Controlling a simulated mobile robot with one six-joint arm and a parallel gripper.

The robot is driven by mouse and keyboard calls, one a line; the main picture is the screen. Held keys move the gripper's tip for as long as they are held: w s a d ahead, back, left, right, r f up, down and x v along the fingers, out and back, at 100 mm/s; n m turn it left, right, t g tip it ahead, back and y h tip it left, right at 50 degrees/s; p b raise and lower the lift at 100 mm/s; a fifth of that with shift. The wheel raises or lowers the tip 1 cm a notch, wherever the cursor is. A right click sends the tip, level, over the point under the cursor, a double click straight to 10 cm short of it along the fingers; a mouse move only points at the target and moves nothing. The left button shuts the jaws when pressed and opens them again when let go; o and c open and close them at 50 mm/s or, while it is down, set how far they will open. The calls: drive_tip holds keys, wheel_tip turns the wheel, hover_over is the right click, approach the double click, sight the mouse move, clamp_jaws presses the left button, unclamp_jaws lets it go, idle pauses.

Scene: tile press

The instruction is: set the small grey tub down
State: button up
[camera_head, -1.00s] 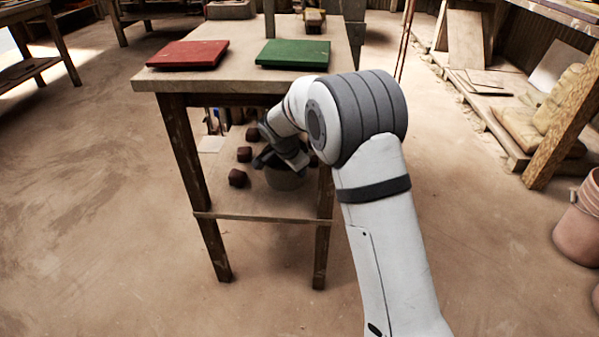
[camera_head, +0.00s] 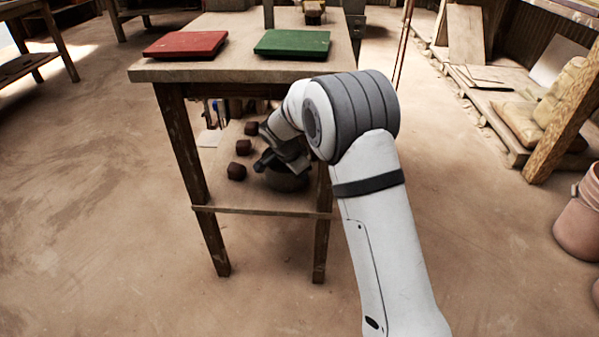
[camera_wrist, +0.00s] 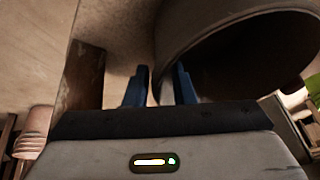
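The small grey tub (camera_head: 288,182) is under the table top, low over the lower shelf (camera_head: 262,197), close to the right front leg. My gripper (camera_head: 268,162) is at its upper side, and my arm hides part of it. In the wrist view, the tub (camera_wrist: 220,38) shows its curved rim and dark inside at upper right. The two blue fingers of my gripper (camera_wrist: 162,85) are on either side of its wall, one outside and one inside, seemingly shut on it. I cannot tell whether its base touches the shelf.
Several dark brown blocks (camera_head: 236,172) stand on the shelf left of the tub. The table top (camera_head: 225,68) is close above, with a red slab (camera_head: 186,44) and a green slab (camera_head: 292,43). The left front leg (camera_head: 190,170) bounds the shelf opening.

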drive_tip(key=shift+o, duration=0.3)
drive_tip(key=s+a+r+p, duration=0.4)
drive_tip(key=s+a, duration=0.4)
drive_tip(key=s, duration=0.3)
drive_tip(key=shift+s+a+r, duration=0.15)
drive_tip(key=shift+a+r, duration=0.05)
drive_tip(key=shift+r, duration=0.2)
drive_tip(key=s+d+r+n+g, duration=0.1)
drive_tip(key=s+d+r+n, duration=0.1)
drive_tip(key=s+d+r, duration=0.4)
drive_tip(key=s+d+r+n+g+y, duration=0.15)
drive_tip(key=s+d, duration=0.25)
drive_tip(key=d, duration=0.5)
drive_tip(key=s+d+r+n, duration=0.3)
drive_tip(key=s+d, duration=0.2)
drive_tip(key=d, duration=0.2)
drive_tip(key=s+d+n+y, duration=0.1)
drive_tip(key=s+d+n, duration=0.3)
drive_tip(key=s, duration=0.5)
drive_tip(key=shift+s+r, duration=0.2)
drive_tip(key=shift+r, duration=0.1)
